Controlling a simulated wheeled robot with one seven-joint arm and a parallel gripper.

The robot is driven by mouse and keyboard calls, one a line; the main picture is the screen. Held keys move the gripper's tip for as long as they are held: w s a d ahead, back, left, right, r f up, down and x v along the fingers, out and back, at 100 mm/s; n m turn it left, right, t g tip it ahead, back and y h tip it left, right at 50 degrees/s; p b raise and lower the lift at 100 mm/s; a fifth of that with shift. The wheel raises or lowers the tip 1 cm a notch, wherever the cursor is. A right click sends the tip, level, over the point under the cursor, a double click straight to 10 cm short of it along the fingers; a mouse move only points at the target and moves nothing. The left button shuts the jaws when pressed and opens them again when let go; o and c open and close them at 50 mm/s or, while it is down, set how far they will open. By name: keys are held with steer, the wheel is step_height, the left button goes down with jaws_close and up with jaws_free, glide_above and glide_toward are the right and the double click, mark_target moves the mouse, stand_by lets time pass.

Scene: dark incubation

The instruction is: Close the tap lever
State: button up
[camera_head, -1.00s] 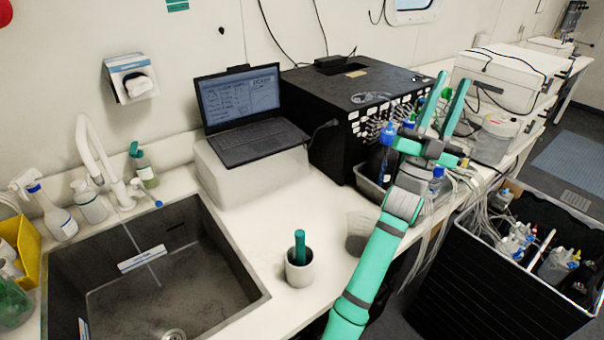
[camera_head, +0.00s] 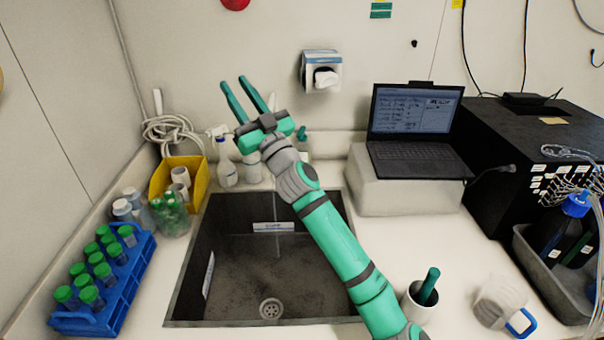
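My gripper (camera_head: 232,82) is raised above the back edge of the sink, in front of the wall. Its two green fingers point up and to the left, are apart, and hold nothing. The white tap and its lever cannot be made out now; my gripper and wrist cover the area behind the sink where the tap stands. The dark sink (camera_head: 240,285) lies below, with my forearm crossing its right side. A thin pale line runs down the sink's back wall; I cannot tell whether it is water.
A spray bottle (camera_head: 225,165) and a yellow bin (camera_head: 160,190) stand left of my gripper. A blue rack (camera_head: 125,285) of green-capped tubes is at left. A laptop (camera_head: 415,125) on a white block, a white cup (camera_head: 417,305) and a jug (camera_head: 498,300) are at right.

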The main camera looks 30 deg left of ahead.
steer(key=w+f+m+h, duration=0.2)
steer(key=f+m, duration=0.1)
steer(key=f, duration=0.8)
steer(key=w+f+m+h, duration=0.2)
steer(key=f+h, duration=0.1)
steer(key=f, duration=0.9)
steer(key=w+d+f+m+t+h, duration=0.45)
steer(key=w+d+f, duration=0.55)
steer(key=d+f, duration=0.4)
steer(key=x, duration=1.1)
steer(key=shift+s+a+f, duration=0.2)
steer(key=shift+a+f, duration=0.15)
jaws_close()
steer(key=shift+w, duration=0.1)
